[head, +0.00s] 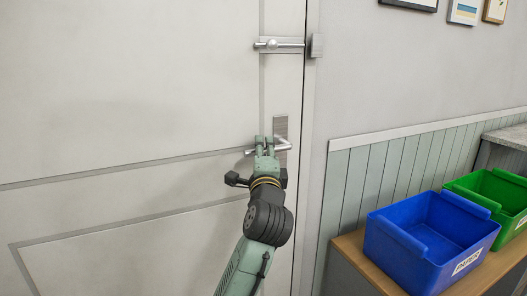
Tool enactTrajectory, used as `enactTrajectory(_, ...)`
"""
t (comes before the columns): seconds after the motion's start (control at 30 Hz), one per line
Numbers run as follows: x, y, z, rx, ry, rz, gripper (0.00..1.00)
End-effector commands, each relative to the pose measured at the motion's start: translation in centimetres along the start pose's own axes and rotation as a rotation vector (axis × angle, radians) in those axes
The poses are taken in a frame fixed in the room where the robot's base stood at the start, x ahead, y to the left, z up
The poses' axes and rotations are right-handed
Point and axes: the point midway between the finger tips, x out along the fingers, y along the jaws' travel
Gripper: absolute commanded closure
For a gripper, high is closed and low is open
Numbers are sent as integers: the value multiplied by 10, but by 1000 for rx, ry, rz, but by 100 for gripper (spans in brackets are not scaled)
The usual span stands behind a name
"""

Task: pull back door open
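The back door (130,90) is a pale panelled door that fills the left of the head view and sits closed against its frame (312,130). Its lever handle (284,146) is silver, on a grey plate (281,126) near the right edge. My gripper (264,141) is at the lever, with its two fingers side by side in front of it. The lever shows on both sides of the fingers. A small gap shows between the fingers, but whether they hold the lever is hidden. A silver slide bolt (285,43) is higher on the door, level with a grey catch (316,46) on the frame.
A blue bin (405,249) and a green bin (480,190) stand on a wooden-topped bench (350,248) at right. A grey counter (510,136) is behind them. Framed pictures hang at upper right. The wall beside the door is clear.

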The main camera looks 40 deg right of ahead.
Motion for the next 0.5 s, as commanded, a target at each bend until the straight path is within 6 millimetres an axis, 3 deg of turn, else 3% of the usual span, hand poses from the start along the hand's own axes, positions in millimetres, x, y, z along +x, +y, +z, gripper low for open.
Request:
enactTrajectory(0.37, 0, 0, 0, 0, 0, 0, 99)
enactTrajectory(0.5, 0, 0, 0, 0, 0, 0, 100)
